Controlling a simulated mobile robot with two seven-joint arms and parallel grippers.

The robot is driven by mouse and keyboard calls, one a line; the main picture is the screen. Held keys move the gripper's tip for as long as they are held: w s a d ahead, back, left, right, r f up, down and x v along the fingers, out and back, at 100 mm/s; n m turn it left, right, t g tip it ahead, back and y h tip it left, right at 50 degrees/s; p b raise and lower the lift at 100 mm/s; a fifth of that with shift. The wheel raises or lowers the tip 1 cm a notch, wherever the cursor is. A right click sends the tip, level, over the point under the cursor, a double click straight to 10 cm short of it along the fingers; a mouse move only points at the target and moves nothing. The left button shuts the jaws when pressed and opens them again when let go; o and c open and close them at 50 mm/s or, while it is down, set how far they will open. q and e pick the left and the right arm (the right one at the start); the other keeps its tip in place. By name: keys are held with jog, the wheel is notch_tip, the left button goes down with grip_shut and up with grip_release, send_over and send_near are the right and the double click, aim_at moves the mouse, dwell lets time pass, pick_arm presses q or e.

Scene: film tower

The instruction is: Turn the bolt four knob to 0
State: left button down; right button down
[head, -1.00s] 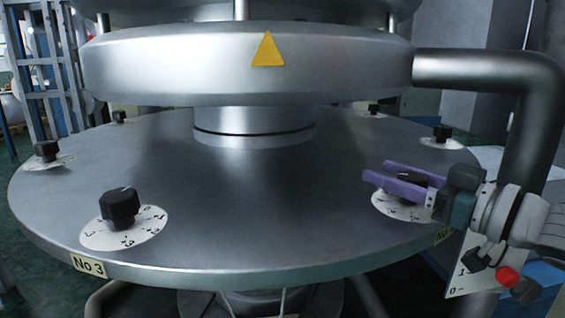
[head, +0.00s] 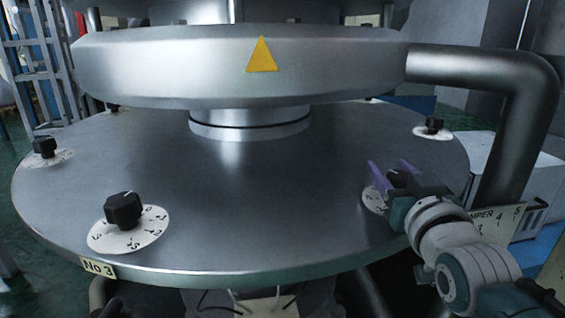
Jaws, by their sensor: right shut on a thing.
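The bolt four knob is at the right front of the round metal plate (head: 255,215), mostly hidden by my right gripper (head: 389,168). Part of its white dial (head: 371,201) shows at the left of the gripper, but its numbers cannot be read clearly. The purple fingers of my right gripper straddle the knob's place and are shut on it, pointing toward the back of the plate. My wrist and forearm come in from the lower right and cover the front of the dial. My left gripper is not in view.
A black No 3 knob (head: 123,210) stands on its dial at the left front. Other knobs stand at the left (head: 45,146) and right back (head: 433,126). A thick pipe (head: 510,125) bends down at the right. A heavy disc (head: 170,70) overhangs the plate.

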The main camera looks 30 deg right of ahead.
jog(key=shift+m+h, duration=0.3)
jog(key=shift+h, duration=0.2)
jog(key=shift+c, duration=1.3)
grip_release()
jog(key=shift+s+r, duration=0.1)
